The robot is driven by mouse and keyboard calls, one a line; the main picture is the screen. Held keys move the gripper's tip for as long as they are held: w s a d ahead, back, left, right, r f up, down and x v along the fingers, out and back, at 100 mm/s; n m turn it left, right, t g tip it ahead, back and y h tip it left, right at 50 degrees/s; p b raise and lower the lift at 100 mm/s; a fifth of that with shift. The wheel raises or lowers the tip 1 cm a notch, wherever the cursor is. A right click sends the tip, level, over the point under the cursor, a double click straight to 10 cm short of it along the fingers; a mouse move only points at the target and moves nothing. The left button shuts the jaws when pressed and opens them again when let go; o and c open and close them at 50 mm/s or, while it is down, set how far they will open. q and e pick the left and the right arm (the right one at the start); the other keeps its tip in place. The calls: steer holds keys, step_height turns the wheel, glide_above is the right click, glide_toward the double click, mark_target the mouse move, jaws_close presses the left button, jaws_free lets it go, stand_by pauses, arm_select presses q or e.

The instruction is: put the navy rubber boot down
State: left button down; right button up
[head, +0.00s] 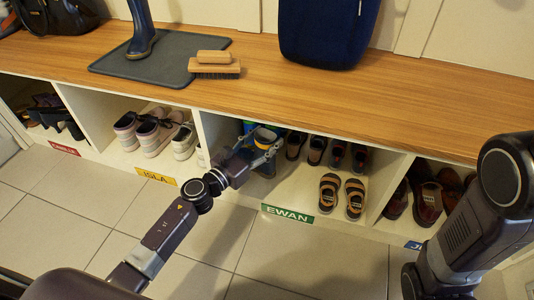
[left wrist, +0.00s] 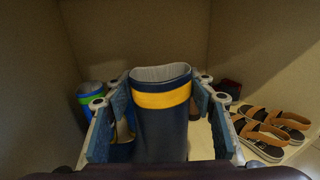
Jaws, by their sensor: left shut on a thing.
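The navy rubber boot (left wrist: 160,130), with a yellow band below its pale-lined open top, stands about upright between my left gripper's fingers in the left wrist view. My left gripper (left wrist: 157,92) is shut on its shaft, one finger on each side. In the head view my left gripper (head: 265,143) reaches into the cubby (head: 215,130) labelled EWAN (head: 287,214), with the boot (head: 265,167) in it at the cubby's left part. The boot's foot is mostly hidden, so I cannot tell whether its sole touches the floor. My right gripper is out of view.
A blue item with a green band (left wrist: 90,90) is close to the left finger. Brown-strapped sandals (left wrist: 265,130) lie to the right; several dark shoes (head: 316,150) stand behind them. Above, the bench top (head: 420,110) holds a brush (head: 214,70) and a grey tray (head: 110,65) with another dark blue boot (head: 142,38).

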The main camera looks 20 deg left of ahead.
mark_target(260, 153)
arm_select(q)
steer(key=shift+f+b, duration=1.45)
steer(key=shift+f, duration=0.4)
steer(key=shift+r, duration=0.1)
steer(key=c, duration=0.9)
jaws_free()
